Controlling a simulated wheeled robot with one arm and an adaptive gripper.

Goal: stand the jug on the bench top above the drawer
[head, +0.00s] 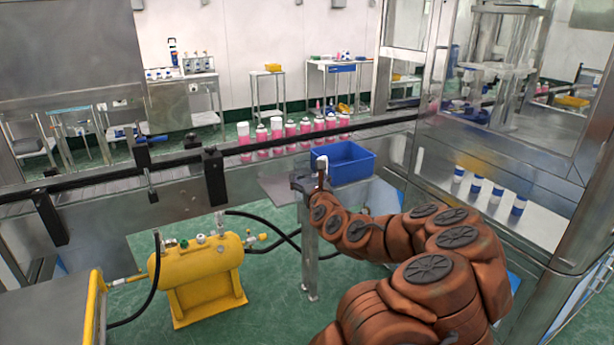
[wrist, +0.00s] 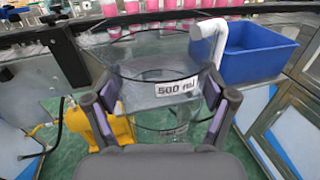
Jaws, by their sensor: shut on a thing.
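The jug (wrist: 150,68) is clear and see-through, with a white label reading "500 ml" facing the wrist camera. My gripper (wrist: 160,92) is shut on it, one finger at each side. A white curved piece (wrist: 208,38) stands at the jug's right rim; I cannot tell if it is the jug's handle. In the head view my gripper (head: 318,186) is over a small steel stand in front of the blue bin, with a white piece (head: 321,161) above it. The jug's clear body is hard to make out there. I cannot pick out the drawer for certain.
A blue bin (head: 345,166) stands just behind and right of my gripper. Pink aerosol cans (head: 290,132) line the conveyor behind a dark rail (head: 270,146). A yellow tank (head: 200,270) with black hoses is at lower left. Blue-and-white containers (head: 476,184) stand behind glass at right.

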